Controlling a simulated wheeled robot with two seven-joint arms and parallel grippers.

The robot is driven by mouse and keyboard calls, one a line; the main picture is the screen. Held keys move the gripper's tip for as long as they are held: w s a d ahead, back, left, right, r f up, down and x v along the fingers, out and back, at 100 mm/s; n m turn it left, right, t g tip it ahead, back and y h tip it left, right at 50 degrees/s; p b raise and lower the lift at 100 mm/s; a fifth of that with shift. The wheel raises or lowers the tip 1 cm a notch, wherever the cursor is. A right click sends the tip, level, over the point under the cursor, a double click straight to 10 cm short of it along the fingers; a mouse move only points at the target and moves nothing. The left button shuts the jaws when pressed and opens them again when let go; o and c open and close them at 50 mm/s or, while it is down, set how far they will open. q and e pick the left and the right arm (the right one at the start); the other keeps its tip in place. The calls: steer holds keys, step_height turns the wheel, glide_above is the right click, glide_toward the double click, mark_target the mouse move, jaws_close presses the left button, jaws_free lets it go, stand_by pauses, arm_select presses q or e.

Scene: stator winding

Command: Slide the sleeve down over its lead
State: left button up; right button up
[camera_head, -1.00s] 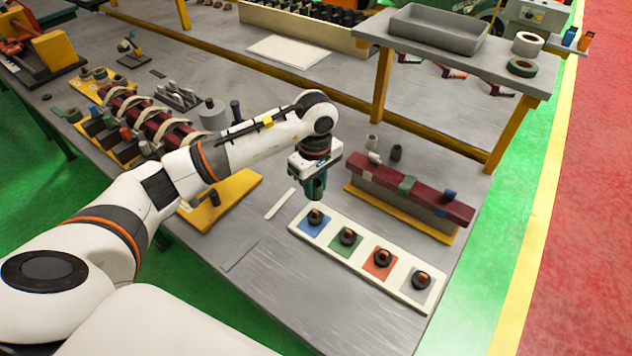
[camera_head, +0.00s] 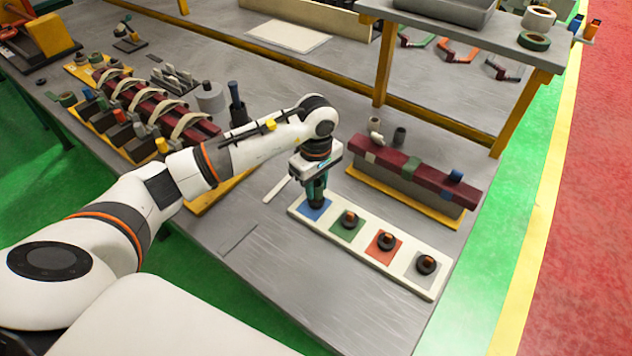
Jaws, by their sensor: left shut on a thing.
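A white strip (camera_head: 372,259) lies on the bench with blue (camera_head: 304,212), green, red and grey squares in a row. Black rings with copper-coloured leads stand on the green (camera_head: 349,219), red (camera_head: 386,241) and grey (camera_head: 426,264) squares. My left gripper (camera_head: 316,199) points straight down over the blue square, low on the lead's spot, which its fingers cover. It is shut on the sleeve, which is mostly hidden between the fingers. I cannot tell how far the sleeve sits over the lead. My right gripper is not in view.
A maroon bar (camera_head: 400,164) on a yellow base stands behind the strip. A rack with maroon bar and pale straps (camera_head: 150,108) stands at the left. A raised shelf (camera_head: 462,34) is at the back right. Bench front is clear.

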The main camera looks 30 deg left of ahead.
arm_select(q)
steer(key=shift+f, duration=0.2)
steer(key=o, duration=1)
step_height(320, 180, up, 12)
steer(key=shift+r+b, duration=0.1)
steer(key=shift+b, duration=1.1)
